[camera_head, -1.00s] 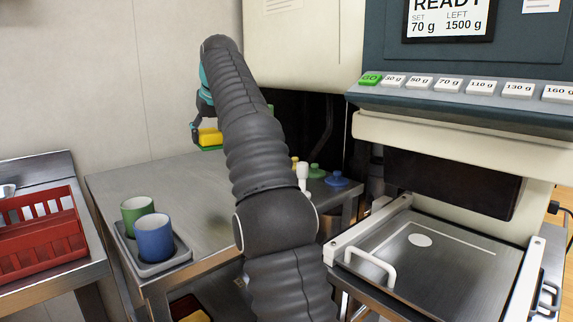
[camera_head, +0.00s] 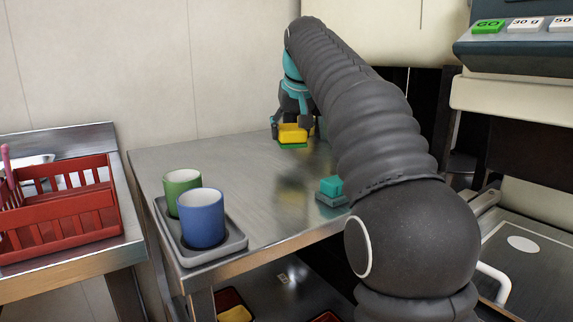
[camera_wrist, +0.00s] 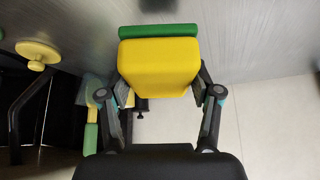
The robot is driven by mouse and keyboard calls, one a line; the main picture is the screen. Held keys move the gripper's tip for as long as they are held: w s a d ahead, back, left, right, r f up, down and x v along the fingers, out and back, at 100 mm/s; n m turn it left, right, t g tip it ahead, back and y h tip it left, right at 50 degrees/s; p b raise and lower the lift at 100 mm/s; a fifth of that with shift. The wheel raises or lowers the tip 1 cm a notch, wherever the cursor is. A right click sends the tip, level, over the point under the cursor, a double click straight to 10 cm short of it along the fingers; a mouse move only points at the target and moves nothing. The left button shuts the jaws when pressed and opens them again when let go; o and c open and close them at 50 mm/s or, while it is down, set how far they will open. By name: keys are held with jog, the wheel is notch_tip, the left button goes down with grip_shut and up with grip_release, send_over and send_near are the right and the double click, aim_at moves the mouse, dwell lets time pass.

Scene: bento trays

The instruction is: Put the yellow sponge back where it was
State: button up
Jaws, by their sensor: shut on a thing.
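The yellow sponge (camera_head: 292,134) has a green layer on its underside. My gripper (camera_head: 292,125) is shut on it, with one finger on each side. The sponge is over the far part of the steel table (camera_head: 225,150); whether it touches the top I cannot tell. In the wrist view the yellow sponge (camera_wrist: 158,68) sits between the two fingers of my gripper (camera_wrist: 160,92), its green layer at the upper edge.
A grey tray (camera_head: 235,240) with a green cup (camera_head: 182,181) and a blue cup (camera_head: 201,220) stands at the table's near left. A teal block (camera_head: 331,188) is near the right edge. A red rack (camera_head: 75,220) stands on the left counter. The table's middle is clear.

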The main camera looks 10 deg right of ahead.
aim_at(287, 166)
jog(key=shift+s+a+f, duration=0.45)
jog(key=shift+s+a, duration=0.05)
jog(key=shift+a, duration=0.05)
jog(key=shift+f+b, duration=1.05)
jog(key=shift+f, duration=0.9)
jog(key=shift+f, duration=0.15)
jog(key=o, duration=1.1)
